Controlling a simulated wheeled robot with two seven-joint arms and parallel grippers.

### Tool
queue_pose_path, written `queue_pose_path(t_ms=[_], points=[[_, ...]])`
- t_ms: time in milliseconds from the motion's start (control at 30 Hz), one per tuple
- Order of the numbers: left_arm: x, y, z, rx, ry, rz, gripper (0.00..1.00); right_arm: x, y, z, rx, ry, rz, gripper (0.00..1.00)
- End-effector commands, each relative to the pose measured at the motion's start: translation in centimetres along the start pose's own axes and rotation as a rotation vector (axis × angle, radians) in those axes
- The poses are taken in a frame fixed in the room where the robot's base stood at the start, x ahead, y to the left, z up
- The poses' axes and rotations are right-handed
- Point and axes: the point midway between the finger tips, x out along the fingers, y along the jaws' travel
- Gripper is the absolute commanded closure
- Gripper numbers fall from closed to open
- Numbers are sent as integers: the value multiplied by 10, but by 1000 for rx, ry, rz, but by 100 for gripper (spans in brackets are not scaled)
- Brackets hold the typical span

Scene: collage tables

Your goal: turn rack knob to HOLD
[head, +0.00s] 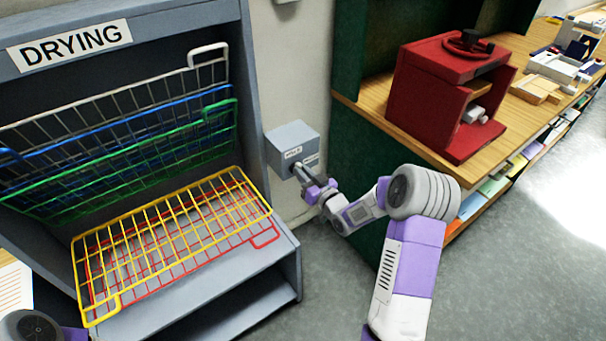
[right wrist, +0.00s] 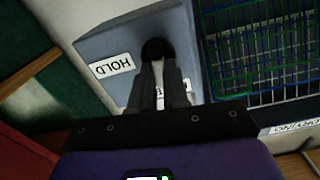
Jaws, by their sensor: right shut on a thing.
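The rack knob is a dark round-ended piece (right wrist: 157,49) on a grey-blue box (head: 291,136) fixed at the right side of the drying rack. The box also shows in the right wrist view (right wrist: 110,48). A white HOLD label (right wrist: 113,66) appears upside down there, left of the knob. A second label is mostly hidden behind the fingers. My right gripper (head: 300,172) is at the box's front; in the right wrist view its fingers (right wrist: 158,84) are closed around the knob. I cannot tell which label the knob points to. My left gripper is out of view.
The drying rack (head: 272,267) holds white, blue, green, yellow and red wire shelves; the yellow (head: 160,232) and red ones are lowered at the front. A red press (head: 432,100) stands on a wooden counter (head: 361,104) at right. Grey floor is open at lower right.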

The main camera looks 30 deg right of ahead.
Motion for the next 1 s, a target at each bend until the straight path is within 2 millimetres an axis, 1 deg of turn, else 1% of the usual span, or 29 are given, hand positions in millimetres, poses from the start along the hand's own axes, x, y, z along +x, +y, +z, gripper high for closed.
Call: queue_pose_path(t_ms=[200,467,1000], points=[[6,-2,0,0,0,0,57,0,3,1,171,0,1,100],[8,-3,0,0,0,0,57,0,5,1,418,0,0,100],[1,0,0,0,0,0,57,0,9,4,933,-1,2,100]])
